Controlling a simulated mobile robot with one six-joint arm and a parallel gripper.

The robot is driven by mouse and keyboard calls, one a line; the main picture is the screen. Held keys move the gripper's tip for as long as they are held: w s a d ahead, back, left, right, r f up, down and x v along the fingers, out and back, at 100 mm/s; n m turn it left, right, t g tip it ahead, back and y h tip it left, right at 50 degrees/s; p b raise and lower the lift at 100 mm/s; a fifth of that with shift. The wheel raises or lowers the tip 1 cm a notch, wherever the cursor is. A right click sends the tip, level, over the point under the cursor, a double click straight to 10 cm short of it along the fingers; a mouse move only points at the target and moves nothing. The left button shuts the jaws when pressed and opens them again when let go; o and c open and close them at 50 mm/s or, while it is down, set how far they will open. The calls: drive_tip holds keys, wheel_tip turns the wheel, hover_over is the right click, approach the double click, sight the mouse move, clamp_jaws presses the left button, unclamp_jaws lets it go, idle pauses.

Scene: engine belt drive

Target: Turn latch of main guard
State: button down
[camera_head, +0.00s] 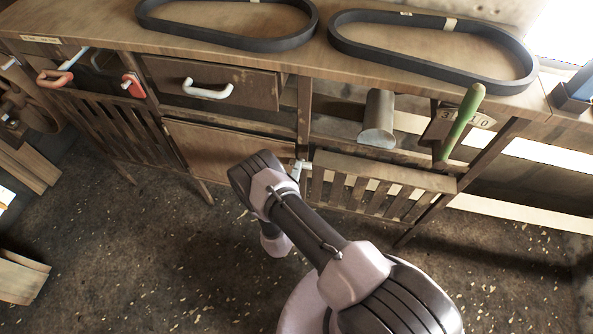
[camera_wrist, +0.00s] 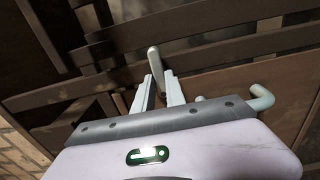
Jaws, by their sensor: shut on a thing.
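In the wrist view, my gripper (camera_wrist: 160,82) has its two pale fingers closed around the lower part of a light grey latch lever (camera_wrist: 154,58). The rounded end of the lever stands up past the fingertips, against dark wooden slats. In the head view, a small pale piece (camera_head: 299,166) shows at the frame post beside my wrist; I cannot tell whether it is latch or fingertip. My arm hides most of the gripper there. The main guard is not marked; a plain wooden panel (camera_head: 225,150) and a slatted panel (camera_head: 375,190) flank this post.
Two black belts (camera_head: 225,42) and (camera_head: 430,75) lie on the bench top. A drawer with a white handle (camera_head: 207,90), a grey cylinder (camera_head: 378,120) and a green handle (camera_head: 462,120) are nearby. A pale hooked bar (camera_wrist: 262,98) is right of my fingers. The floor is mostly clear.

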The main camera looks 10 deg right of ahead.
drive_tip(key=shift+s, duration=0.1)
idle(0.3)
drive_tip(key=c, duration=1.4)
unclamp_jaws()
drive_tip(key=p+v, duration=0.4)
drive_tip(key=v, duration=1.3)
drive_tip(key=shift+s, duration=0.2)
